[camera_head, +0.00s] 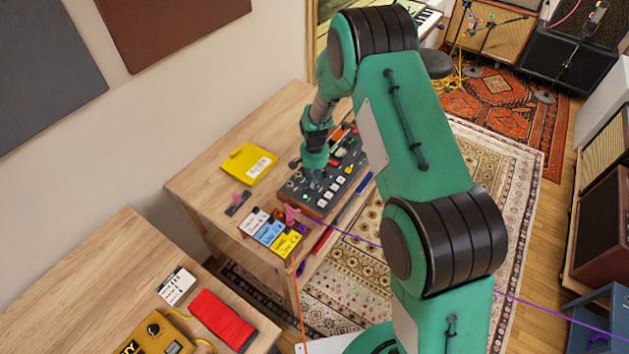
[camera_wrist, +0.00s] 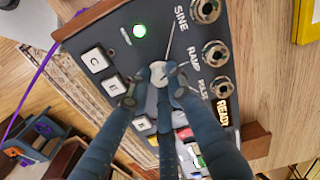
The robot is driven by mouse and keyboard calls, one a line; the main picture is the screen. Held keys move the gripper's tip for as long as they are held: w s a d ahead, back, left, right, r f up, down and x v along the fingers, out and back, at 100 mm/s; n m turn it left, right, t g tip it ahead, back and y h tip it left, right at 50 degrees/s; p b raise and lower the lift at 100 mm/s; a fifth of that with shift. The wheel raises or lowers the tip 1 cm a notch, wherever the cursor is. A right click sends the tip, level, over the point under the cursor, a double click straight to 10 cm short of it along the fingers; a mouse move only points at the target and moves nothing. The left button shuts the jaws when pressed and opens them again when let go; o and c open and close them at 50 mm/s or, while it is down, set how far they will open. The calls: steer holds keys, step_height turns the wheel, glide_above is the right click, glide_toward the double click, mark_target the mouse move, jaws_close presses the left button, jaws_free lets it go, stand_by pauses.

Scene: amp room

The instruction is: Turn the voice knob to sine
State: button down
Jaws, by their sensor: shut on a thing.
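The voice knob (camera_wrist: 158,72) is a small pale knob on a dark synth panel (camera_wrist: 100,38), seen in the wrist view. The labels SINE (camera_wrist: 181,18), RAMP (camera_wrist: 194,57) and PULSE (camera_wrist: 203,88) are printed to its right. A thin pale line runs from near the knob toward SINE; I cannot tell whether it is the knob's pointer. My gripper (camera_wrist: 155,88) is shut on the knob, its dark fingers hiding part of it. In the head view my gripper (camera_head: 313,174) reaches down onto the panel (camera_head: 350,159), and the knob is hidden.
A green light (camera_wrist: 139,31) glows beside the knob. Metal jacks (camera_wrist: 214,54) line one side and pale keys (camera_wrist: 94,60) the other. On the wooden table (camera_head: 215,165) lie a yellow folder (camera_head: 246,163) and coloured boxes (camera_head: 270,233). A purple cable (camera_head: 345,232) crosses in front.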

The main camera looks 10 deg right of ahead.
steer(key=n, duration=0.5)
stand_by(0.4)
steer(key=c, duration=1.6)
jaws_free()
steer(key=shift+r, duration=0.15)
step_height(320, 180, up, 12)
steer(key=shift+f, duration=0.15)
